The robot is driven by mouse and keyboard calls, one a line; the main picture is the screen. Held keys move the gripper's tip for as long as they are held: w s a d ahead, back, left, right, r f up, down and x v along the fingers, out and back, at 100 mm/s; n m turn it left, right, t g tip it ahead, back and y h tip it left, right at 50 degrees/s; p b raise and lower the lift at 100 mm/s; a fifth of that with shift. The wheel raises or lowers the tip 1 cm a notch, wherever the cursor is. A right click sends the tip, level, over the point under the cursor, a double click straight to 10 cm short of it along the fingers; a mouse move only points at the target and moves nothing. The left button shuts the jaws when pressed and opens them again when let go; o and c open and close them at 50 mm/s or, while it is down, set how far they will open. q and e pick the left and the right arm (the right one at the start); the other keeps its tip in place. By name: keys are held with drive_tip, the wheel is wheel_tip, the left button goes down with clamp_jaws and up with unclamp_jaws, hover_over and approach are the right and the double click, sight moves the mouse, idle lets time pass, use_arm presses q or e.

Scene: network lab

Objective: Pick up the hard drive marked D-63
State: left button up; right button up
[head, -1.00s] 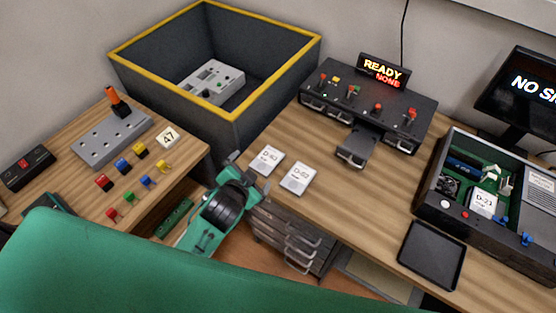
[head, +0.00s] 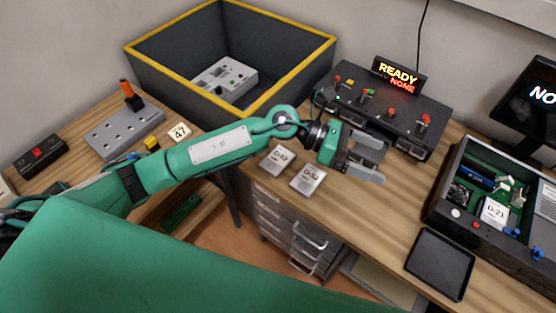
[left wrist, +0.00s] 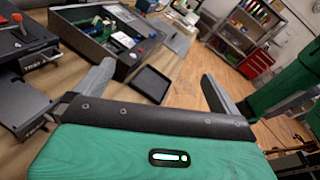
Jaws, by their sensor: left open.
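Two small pale hard drives lie flat side by side on the wooden desk. The left drive (head: 277,160) has a label that seems to read D-63, though the print is small. The other drive (head: 307,178) lies just to its right, and its label is hard to read. My left gripper (head: 372,160) is open and empty, to the right of both drives and in front of the black test unit. In the left wrist view its open fingers (left wrist: 156,76) have nothing between them; neither loose drive shows clearly there. My right gripper is not in view.
The black test unit (head: 400,108) has a sign reading READY NONE. An open chassis (head: 440,200) holds a drive marked D-21. A black tray (head: 440,264) lies at the desk's front. A yellow-rimmed bin (head: 190,88) stands behind. Bare desk lies between drives and tray.

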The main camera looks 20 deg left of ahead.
use_arm(q)
drive_tip(key=w+a+f+m+g+y, duration=0.1)
drive_tip(key=w+a+f+m+y, duration=0.1)
drive_tip(key=a+f+m+y, duration=0.3)
drive_tip(key=m+t+y+p, duration=0.2)
drive_tip(key=y, duration=0.9)
hover_over(278, 160)
drive_tip(key=f, duration=1.1)
drive_tip(key=shift+a+f, duration=0.25)
drive_tip(key=shift+a, duration=0.05)
drive_tip(key=f, duration=0.1)
drive_tip(key=f+p, duration=0.1)
drive_tip(key=f, duration=0.1)
drive_tip(key=f+p, duration=0.1)
drive_tip(key=shift+d+f, duration=0.35)
drive_tip(key=shift+d, duration=0.05)
drive_tip(key=shift+f, duration=0.35)
drive_tip(key=c, duration=0.8)
